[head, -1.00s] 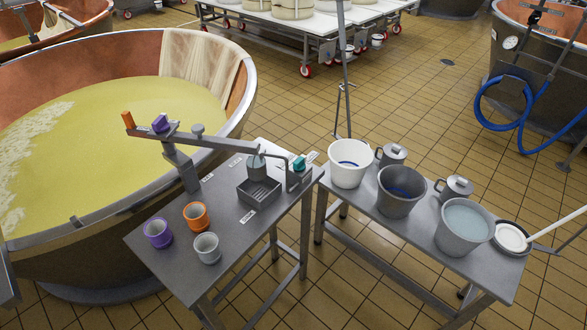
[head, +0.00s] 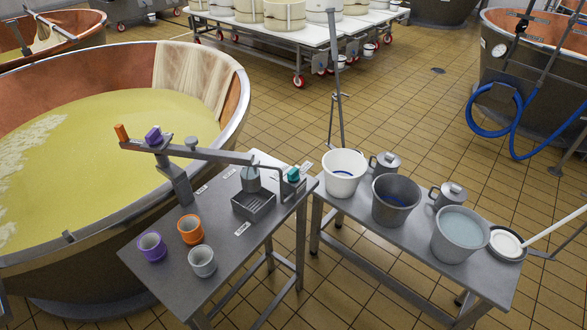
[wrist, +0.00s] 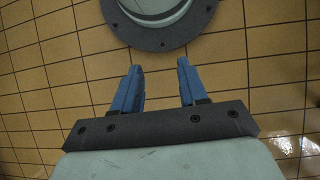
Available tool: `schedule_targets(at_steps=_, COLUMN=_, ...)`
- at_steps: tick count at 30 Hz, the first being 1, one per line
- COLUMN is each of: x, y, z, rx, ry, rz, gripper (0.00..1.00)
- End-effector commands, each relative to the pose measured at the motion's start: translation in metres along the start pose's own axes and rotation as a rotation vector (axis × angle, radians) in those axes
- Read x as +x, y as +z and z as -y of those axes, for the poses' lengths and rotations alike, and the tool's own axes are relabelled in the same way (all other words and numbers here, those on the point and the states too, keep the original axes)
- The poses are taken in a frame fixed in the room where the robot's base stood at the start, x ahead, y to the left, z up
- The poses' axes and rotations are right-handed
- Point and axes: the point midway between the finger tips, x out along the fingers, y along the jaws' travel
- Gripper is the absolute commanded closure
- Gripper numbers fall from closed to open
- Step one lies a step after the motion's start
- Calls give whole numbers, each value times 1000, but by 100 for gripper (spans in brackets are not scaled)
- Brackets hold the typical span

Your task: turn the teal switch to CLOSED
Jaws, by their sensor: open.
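The teal switch (head: 293,174) sits on a small grey bracket at the right end of the left steel table (head: 215,270) in the head view. Small labels lie near it, too small to read, so its setting cannot be told. My gripper (wrist: 160,88) shows only in the wrist view. Its two blue fingers are apart with nothing between them, over tiled floor. The switch is not in the wrist view, and my gripper is not in the head view, so the distance between them cannot be told.
A lever rig (head: 205,153) with orange and purple knobs spans the left table. Purple (head: 152,247), orange (head: 191,229) and grey (head: 202,261) cups stand at its front. A white bucket (head: 344,173) and grey buckets stand on the right table. A large vat (head: 235,110) is behind left.

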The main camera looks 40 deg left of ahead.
Motion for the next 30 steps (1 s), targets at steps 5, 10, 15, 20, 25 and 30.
schedule_targets(at_steps=5, x=-45, y=-44, z=29, rx=-2, ry=31, rz=-52, gripper=57)
schedule_targets(at_steps=10, x=-90, y=-75, z=63, rx=-1, ry=54, rz=-99, gripper=57)
schedule_targets(at_steps=15, x=-138, y=-99, z=103, rx=-2, ry=71, rz=-146, gripper=57)
schedule_targets(at_steps=20, x=-185, y=-114, z=145, rx=-3, ry=83, rz=-190, gripper=57)
schedule_targets(at_steps=25, x=-237, y=-122, z=195, rx=-7, ry=90, rz=-237, gripper=57)
schedule_targets(at_steps=30, x=-289, y=-120, z=248, rx=-12, ry=92, rz=-283, gripper=57)
